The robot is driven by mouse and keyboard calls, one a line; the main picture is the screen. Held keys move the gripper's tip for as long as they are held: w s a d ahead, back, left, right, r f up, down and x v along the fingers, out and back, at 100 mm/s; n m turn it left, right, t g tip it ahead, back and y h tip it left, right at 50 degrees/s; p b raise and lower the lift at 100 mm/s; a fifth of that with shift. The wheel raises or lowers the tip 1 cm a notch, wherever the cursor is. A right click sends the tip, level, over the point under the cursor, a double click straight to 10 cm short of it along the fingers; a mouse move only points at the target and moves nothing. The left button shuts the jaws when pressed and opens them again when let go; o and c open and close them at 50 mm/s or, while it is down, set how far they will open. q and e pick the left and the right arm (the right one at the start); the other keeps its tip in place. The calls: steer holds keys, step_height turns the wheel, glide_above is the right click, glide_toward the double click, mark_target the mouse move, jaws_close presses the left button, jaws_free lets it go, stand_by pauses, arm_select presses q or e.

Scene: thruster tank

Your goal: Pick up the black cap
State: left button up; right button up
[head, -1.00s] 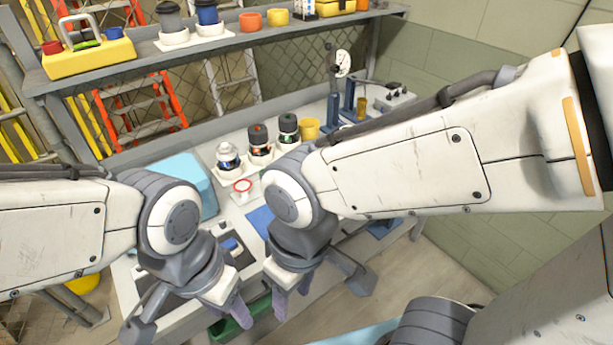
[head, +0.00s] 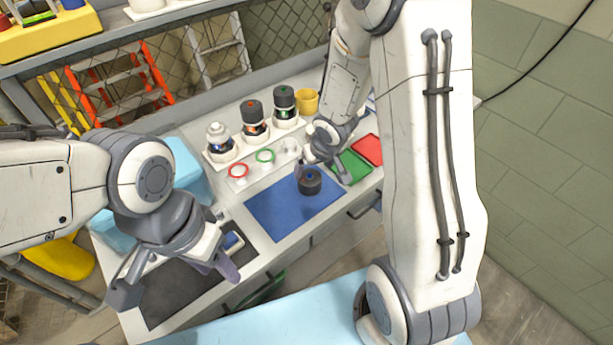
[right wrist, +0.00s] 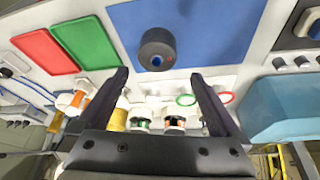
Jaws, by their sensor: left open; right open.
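The black cap (head: 310,182), a short dark cylinder with a blue dot on its top, sits upright on the blue mat (head: 272,218). It also shows in the right wrist view (right wrist: 157,50), beyond and between the fingertips. My right gripper (head: 326,168) is over the mat's back right edge, close to the cap. In the right wrist view my right gripper (right wrist: 160,76) is open and empty, with a finger to each side of the cap's line. My left gripper (head: 217,267) is open and empty over the dark mat at the left front.
Two black-topped canisters (head: 254,120) and a white-topped one (head: 220,142) stand behind the mat. Red (head: 238,170) and green rings lie before them. A green tray (head: 352,166) and red tray (head: 368,149) lie right of the mat. A light blue box (head: 180,166) is left.

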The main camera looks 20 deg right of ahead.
mark_target(311, 177)
steer(key=b+x, duration=0.1)
steer(key=x, duration=0.1)
steer(key=b+x, duration=0.1)
steer(key=x, duration=0.1)
steer(key=b+x, duration=0.1)
steer(key=x, duration=0.1)
steer(key=shift+d, duration=0.35)
steer(key=b+x, duration=0.3)
steer(key=x, duration=0.2)
steer(key=shift+f, duration=0.1)
steer(key=shift+w, duration=0.1)
steer(key=c, duration=1.1)
